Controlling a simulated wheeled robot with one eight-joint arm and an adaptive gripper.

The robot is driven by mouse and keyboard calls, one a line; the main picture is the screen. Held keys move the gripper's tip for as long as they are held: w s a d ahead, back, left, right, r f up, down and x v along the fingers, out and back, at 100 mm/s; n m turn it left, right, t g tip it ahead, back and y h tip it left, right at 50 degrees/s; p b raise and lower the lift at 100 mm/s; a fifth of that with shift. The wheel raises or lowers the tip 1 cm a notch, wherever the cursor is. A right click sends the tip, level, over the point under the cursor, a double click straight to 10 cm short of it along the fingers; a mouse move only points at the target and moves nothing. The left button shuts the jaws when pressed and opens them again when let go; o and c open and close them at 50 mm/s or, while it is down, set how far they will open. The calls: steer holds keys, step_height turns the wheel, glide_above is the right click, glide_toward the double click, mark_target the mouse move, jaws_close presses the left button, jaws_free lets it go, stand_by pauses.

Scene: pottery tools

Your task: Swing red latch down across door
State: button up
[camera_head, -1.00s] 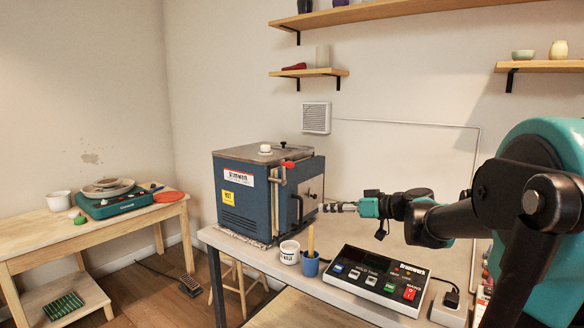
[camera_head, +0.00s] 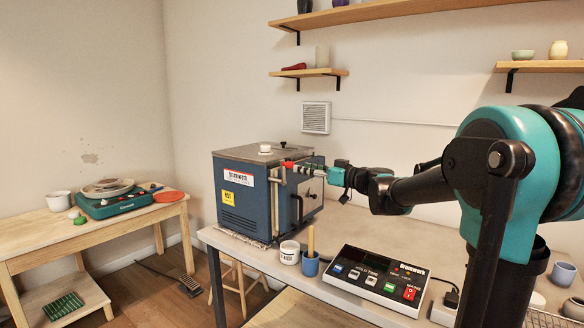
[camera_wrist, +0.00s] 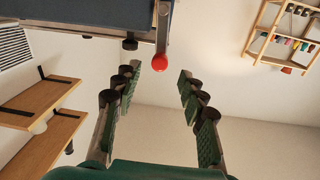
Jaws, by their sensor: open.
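The red latch knob (camera_head: 288,165) is at the upper front edge of the blue kiln (camera_head: 240,205), at the top of a metal latch bar. The knob also shows in the wrist view (camera_wrist: 160,62) as a red ball on a short grey arm. My gripper (camera_head: 308,169) is beside the top of the kiln's door side, its fingers pointing left toward the knob. In the wrist view my open gripper (camera_wrist: 158,78) has its two fingers spread, and the knob appears between and slightly beyond the tips. I cannot tell whether a finger touches it. The kiln door (camera_head: 310,197) looks closed.
Wall shelves (camera_head: 310,73) hang above.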

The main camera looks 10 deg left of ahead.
mark_target(292, 166)
steer(key=x, duration=0.6)
steer(key=shift+a, duration=0.1)
jaws_close()
stand_by(0.3)
